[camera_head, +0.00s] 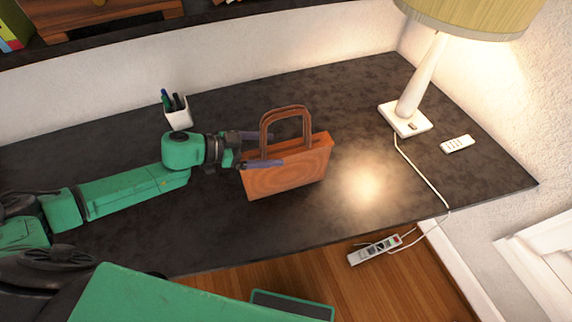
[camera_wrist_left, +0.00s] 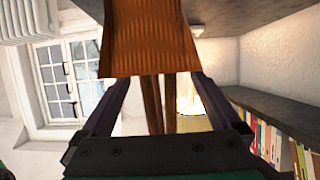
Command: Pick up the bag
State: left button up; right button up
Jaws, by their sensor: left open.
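The bag (camera_head: 290,172) is orange-brown with a wood-like grain and stands upright on the dark desk, its two brown handles raised in an arch. My left gripper (camera_head: 263,149) reaches in from the left at the bag's upper part. Its fingers are apart, one in front of the bag and one behind it near the handles. In the left wrist view the bag (camera_wrist_left: 150,40) fills the upper middle, and its handles hang between the two open fingers (camera_wrist_left: 160,100). I cannot tell whether either finger touches the bag. My right gripper is not in view.
The dark desk (camera_head: 330,220) has free room around the bag. A white pen cup (camera_head: 177,112) stands behind my left wrist. A lamp (camera_head: 414,95) with a cord and a white remote (camera_head: 457,144) are at the right. A power strip (camera_head: 374,250) lies below the desk's front edge.

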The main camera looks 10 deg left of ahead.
aim_at(282, 149)
pick_arm(q)
jog(key=p+x, duration=0.1)
jog(key=x, duration=0.2)
jog(key=shift+d+f, duration=0.1)
jog(key=shift+d, duration=0.1)
jog(key=shift+w+f, duration=0.15)
jog(key=c, duration=1.5)
grip_shut()
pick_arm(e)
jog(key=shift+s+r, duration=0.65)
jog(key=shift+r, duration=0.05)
